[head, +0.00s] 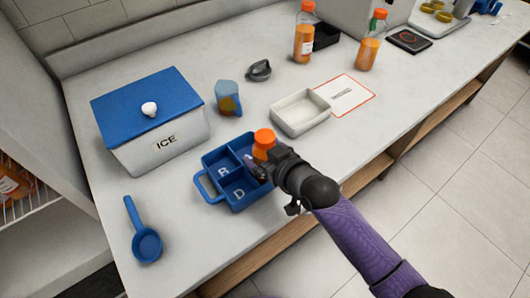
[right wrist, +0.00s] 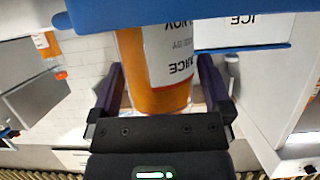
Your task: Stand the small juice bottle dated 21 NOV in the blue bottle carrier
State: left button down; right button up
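The blue bottle carrier (head: 238,203) stands on the counter, with compartments marked B and D visible. A small orange-capped juice bottle (head: 264,137) is upright at its right side. In the right wrist view the bottle (right wrist: 150,95) shows an upside-down label with JUICE and NOV; the day is not readable. The carrier's blue wall (right wrist: 180,15) crosses in front of the bottle there. My right gripper (head: 258,166) has its fingers on both sides of the bottle. They (right wrist: 160,80) look closed on it. Whether the bottle touches the compartment floor is hidden. My left gripper is out of view.
A white ICE box (head: 165,150) with blue lid and a blue scoop (head: 147,245) stand left. A jug (head: 228,98), white tray (head: 300,112) and white card (head: 345,94) lie behind the carrier.

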jog(key=shift+r, duration=0.15)
jog(key=p+v, duration=0.5)
jog(key=v, duration=0.7)
jog(key=s+d+f+m+g+h, duration=0.15)
jog(key=s+d+f, duration=0.25)
jog(key=f, duration=0.4)
jog(key=s+d+f+m+g+h, duration=0.1)
jog(key=s+d+f+g+h, duration=0.2)
jog(key=f, duration=0.6)
jog(key=s+d+f+m+g+h, duration=0.1)
jog(key=s+d+f+h, duration=0.1)
jog(key=s+d+f, duration=0.45)
jog(key=s+a+f+g, duration=0.1)
jog(key=s+f, duration=0.3)
jog(key=s, duration=0.4)
jog(key=s+a+f+m+g+h, duration=0.1)
jog(key=s+f+g, duration=0.2)
jog(key=s, duration=0.6)
jog(key=shift+f+g, duration=0.35)
jog(key=shift+f, duration=0.35)
jog(key=shift+s+h, duration=0.15)
jog(key=shift+h, duration=0.1)
